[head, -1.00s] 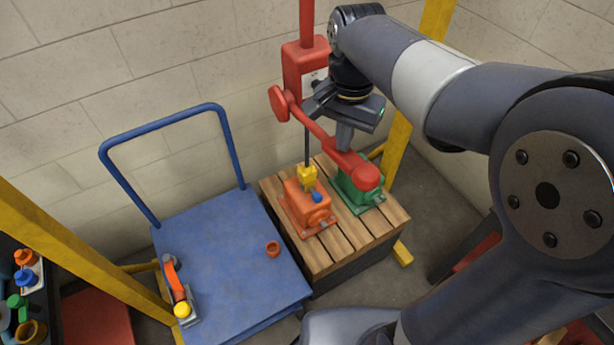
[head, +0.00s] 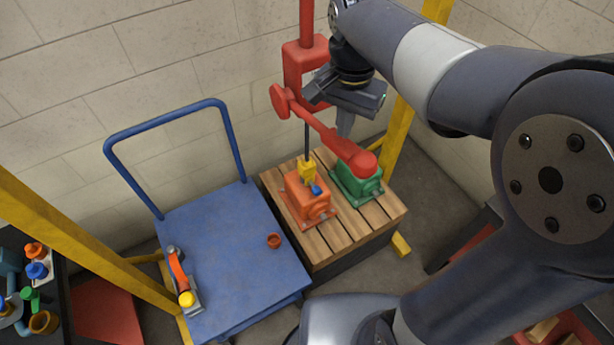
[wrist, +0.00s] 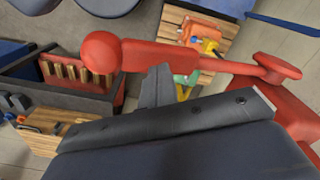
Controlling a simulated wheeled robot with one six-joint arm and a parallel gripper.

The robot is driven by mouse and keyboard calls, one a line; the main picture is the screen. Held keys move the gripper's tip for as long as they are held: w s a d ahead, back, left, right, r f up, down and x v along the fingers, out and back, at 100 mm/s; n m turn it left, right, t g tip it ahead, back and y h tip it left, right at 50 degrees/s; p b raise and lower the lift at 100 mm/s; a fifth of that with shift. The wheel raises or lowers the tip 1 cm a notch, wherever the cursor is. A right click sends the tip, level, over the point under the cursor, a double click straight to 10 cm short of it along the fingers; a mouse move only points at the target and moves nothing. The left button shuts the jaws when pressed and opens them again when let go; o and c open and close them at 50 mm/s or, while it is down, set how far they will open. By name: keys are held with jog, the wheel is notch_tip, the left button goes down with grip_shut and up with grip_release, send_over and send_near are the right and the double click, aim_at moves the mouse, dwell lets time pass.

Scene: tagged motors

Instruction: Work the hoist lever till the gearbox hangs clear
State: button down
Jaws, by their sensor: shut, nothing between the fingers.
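The red hoist lever (head: 326,132) slopes down to the right from its pivot and ends in a thick round knob. My gripper (head: 344,128) is shut and empty, pointing down close by the lever; I cannot tell whether they touch. In the wrist view the gripper's finger (wrist: 157,88) overlaps the lever bar (wrist: 180,57). The orange gearbox (head: 308,204) is under a yellow hook block (head: 307,172) on a dark line. It looks to be on the wooden pallet (head: 340,232); no gap shows beneath it. Its top also shows in the wrist view (wrist: 193,28).
A green motor unit (head: 352,184) sits on the pallet under the knob. Yellow frame posts (head: 90,245) stand on both sides. A wall is behind.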

jog(key=shift+f+b, duration=0.55)
jog(key=shift+f, duration=0.4)
jog(key=shift+s+f, duration=0.1)
jog(key=shift+s+d+f+b, duration=0.1)
jog(key=shift+s+f+b, duration=0.05)
jog(key=shift+f+b, duration=0.65)
jog(key=shift+s+d+f+b, duration=0.1)
jog(key=shift+f+b, duration=0.45)
jog(key=shift+f, duration=0.5)
jog(key=shift+s+d+f+b, duration=0.1)
jog(key=shift+s+f+b, duration=0.05)
jog(key=shift+f+b, duration=0.65)
jog(key=shift+f, duration=0.15)
jog(key=shift+f+b, duration=0.4)
jog(key=shift+f, duration=0.35)
notch_tip(320, 180, down, 4)
jog(key=b, duration=0.2)
jog(key=shift+f+b, duration=0.1)
jog(key=shift+b, duration=0.2)
